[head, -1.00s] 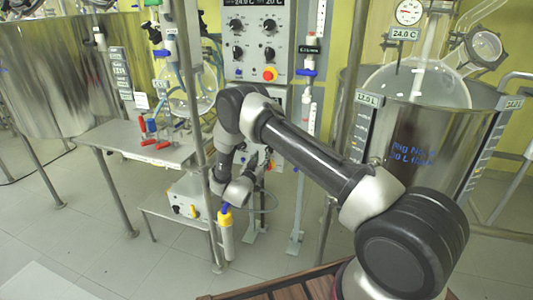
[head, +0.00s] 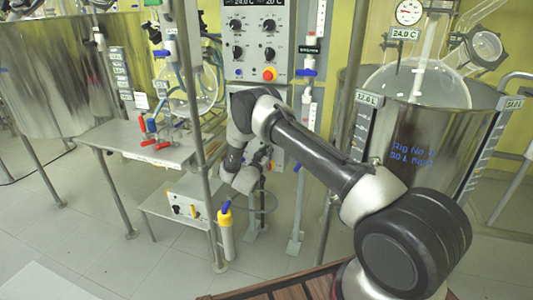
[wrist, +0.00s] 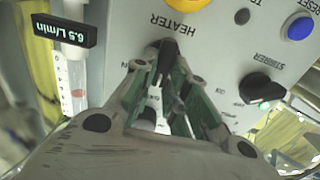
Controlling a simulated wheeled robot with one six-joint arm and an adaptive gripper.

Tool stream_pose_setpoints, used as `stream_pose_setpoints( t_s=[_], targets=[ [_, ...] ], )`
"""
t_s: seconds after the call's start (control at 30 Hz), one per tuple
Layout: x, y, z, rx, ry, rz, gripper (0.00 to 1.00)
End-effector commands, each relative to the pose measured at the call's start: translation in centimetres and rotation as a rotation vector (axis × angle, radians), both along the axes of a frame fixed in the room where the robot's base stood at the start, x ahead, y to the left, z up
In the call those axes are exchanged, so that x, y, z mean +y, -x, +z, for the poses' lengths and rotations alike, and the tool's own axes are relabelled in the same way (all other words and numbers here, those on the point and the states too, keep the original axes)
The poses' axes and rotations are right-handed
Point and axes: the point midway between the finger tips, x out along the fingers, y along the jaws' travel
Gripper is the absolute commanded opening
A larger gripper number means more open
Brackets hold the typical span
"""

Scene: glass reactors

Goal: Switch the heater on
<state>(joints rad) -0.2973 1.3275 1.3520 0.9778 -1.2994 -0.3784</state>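The heater knob (wrist: 167,58) is a black knob under the upside-down word HEATER on a grey panel (wrist: 215,60) in the wrist view. My gripper (wrist: 161,68) reaches toward the panel, with one fingertip on each side of the knob. Its fingers lean inward toward the tips, and whether they press on the knob is not clear. The fingers partly hide the knob and its markings. In the head view my arm stands in front of the lower part of the control box (head: 257,38), and the gripper's fingertips are hidden there.
The stirrer knob (wrist: 262,91) and the blue reset button (wrist: 299,27) lie to the right on the panel. A yellow button surround (wrist: 188,3) is at its top edge. A flow meter (wrist: 78,70) stands close at left. A steel vessel (head: 425,150) stands right of my arm.

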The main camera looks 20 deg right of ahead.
Motion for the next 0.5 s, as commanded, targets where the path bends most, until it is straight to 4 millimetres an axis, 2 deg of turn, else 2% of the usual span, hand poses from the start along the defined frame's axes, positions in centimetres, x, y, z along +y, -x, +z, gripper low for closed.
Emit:
stream_pose_setpoints(
  t_s=[0.27,0.5],
  targets=[
    [-0.02,0.03,0.0,-0.008,-0.011,0.0,0.0],
    [-0.12,0.11,-0.02,-0.065,-0.09,0.0,0.0]
  ],
)
